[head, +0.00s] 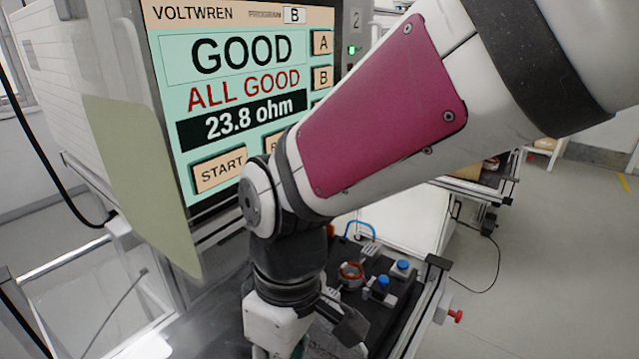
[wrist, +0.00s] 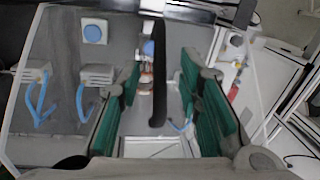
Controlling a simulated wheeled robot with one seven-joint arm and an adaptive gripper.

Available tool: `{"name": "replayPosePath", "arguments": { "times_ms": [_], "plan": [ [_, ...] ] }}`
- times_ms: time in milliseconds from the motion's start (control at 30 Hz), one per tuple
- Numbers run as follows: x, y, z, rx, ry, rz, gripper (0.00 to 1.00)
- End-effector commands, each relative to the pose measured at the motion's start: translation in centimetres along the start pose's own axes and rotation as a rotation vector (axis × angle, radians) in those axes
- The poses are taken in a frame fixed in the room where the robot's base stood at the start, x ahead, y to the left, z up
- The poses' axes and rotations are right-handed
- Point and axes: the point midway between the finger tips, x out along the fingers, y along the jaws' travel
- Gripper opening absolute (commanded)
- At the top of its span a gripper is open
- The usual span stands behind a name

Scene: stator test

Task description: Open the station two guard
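My gripper (wrist: 161,72) is open in the wrist view, its two green-padded fingers apart. A dark upright bar (wrist: 157,78) stands in the gap between them, with space on both sides; I cannot tell whether it is the guard's handle. In the head view my gripper hangs low over the dark station deck (head: 385,335), and its fingertips are out of sight. A pale green, see-through sheet (head: 140,180) hangs left of the tester screen; I cannot tell which station's guard it is. A copper-coloured ring part (head: 351,273) sits on the deck.
The tester screen (head: 240,85) reads GOOD, ALL GOOD and 23.8 ohm. A panel marked 2 (head: 356,19) has a lit green light. Blue buttons (head: 402,265) stand near the deck's right side. In the wrist view, white blocks with blue leads (wrist: 97,75) lie left of my fingers.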

Motion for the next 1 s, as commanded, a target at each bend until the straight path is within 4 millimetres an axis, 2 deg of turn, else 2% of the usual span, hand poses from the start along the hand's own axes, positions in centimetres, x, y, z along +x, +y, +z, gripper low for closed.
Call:
{"name": "replayPosePath", "arguments": {
  "times_ms": [100,300,467,733,867,900,1000],
  "plan": [
    [2.3,0.0,0.1,0.000,-0.005,-0.002,0.32],
    [4.6,0.0,0.0,0.000,-0.002,-0.001,0.32],
    [5.4,0.0,0.0,0.001,0.000,0.000,0.32],
    [5.5,0.0,0.0,0.001,0.001,0.000,0.32],
    [5.5,0.0,0.0,0.001,0.001,0.000,0.03],
    [5.5,0.0,0.0,0.001,0.001,0.000,0.00],
    [5.5,0.0,0.0,0.001,0.001,0.000,0.00]
  ]
}}
